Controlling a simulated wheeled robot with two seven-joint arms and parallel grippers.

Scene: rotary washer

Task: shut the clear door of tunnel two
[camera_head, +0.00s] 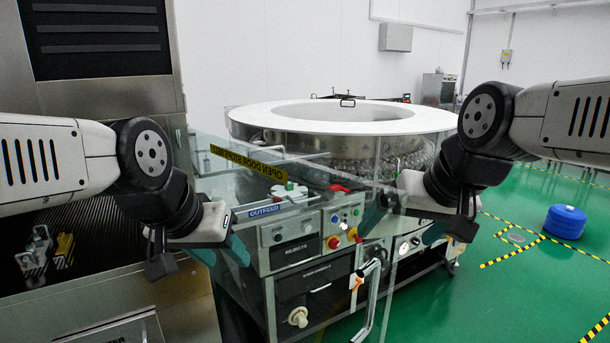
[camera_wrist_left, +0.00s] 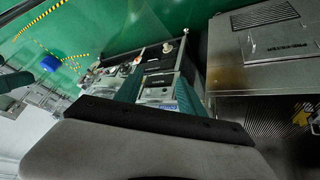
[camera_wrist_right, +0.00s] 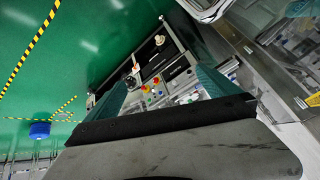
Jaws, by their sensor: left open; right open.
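A clear door panel with a yellow sticker (camera_head: 247,163) stands out in front of the rotary washer (camera_head: 340,120) in the head view. Its see-through edges are faint, and I cannot tell its exact angle or read a tunnel number. My left gripper (camera_head: 220,254) is open and empty, left of the control panel. My right gripper (camera_head: 405,228) is open and empty, in front of the machine's right part. I cannot tell whether either touches the clear panel.
A control box with buttons (camera_head: 333,222) and an OUTFEED label (camera_head: 265,210) are on the machine front. A dark steel cabinet (camera_head: 95,90) fills the left. Green floor (camera_head: 530,220) with striped tape and a blue round object (camera_head: 565,222) lies open at right.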

